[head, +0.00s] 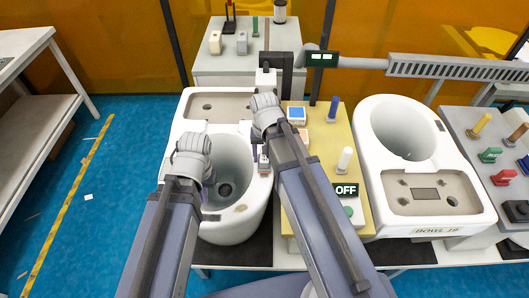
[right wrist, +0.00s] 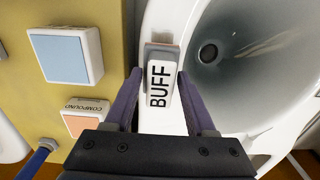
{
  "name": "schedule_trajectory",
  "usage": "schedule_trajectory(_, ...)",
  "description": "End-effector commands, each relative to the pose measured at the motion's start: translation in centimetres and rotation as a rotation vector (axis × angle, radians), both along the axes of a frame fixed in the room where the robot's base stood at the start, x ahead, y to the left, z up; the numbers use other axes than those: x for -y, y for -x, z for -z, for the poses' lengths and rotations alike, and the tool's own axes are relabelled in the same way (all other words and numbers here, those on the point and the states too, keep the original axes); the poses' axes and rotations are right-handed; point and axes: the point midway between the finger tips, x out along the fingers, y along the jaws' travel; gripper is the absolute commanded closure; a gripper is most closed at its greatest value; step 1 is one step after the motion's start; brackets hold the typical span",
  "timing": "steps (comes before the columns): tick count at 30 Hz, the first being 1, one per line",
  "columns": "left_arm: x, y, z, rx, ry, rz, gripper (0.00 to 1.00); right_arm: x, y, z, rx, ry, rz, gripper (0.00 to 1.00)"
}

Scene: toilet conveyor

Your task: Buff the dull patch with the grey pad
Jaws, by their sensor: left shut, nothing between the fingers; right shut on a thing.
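The grey pad (right wrist: 162,54) has a white top marked BUFF and sits between the fingers of my right gripper (right wrist: 158,82), which is shut on it. In the head view the right gripper (head: 263,160) is over the right rim of the middle white bowl (head: 176,150). I cannot tell whether the pad touches the rim.
Right of the bowl is a yellow panel (head: 328,168) with a blue-topped block (head: 296,114), a COMPOUND block (right wrist: 83,123), a white-topped handle (head: 345,158) and an OFF sign (head: 346,190). A second bowl (head: 380,140) stands further right.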

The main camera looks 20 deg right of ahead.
Motion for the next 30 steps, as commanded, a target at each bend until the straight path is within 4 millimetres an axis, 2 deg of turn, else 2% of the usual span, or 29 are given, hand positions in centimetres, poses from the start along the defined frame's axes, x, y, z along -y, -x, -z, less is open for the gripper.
schedule_trajectory(5,0.0,0.0,0.2,0.0,0.0,0.0,1.0,-0.4,1.7,0.2,0.0,0.0,-0.001,0.89)
schedule_trajectory(14,0.0,0.0,0.2,0.0,0.0,0.0,1.0,-0.6,2.1,0.2,0.0,0.0,0.0,0.89)
schedule_trajectory(25,0.0,0.0,0.5,0.0,0.0,0.0,1.0,-1.3,4.7,0.5,0.0,0.0,-0.001,0.89)
schedule_trajectory(30,0.0,0.0,0.5,0.0,0.0,0.0,1.0,-1.5,5.2,0.5,0.0,0.0,0.0,0.89)
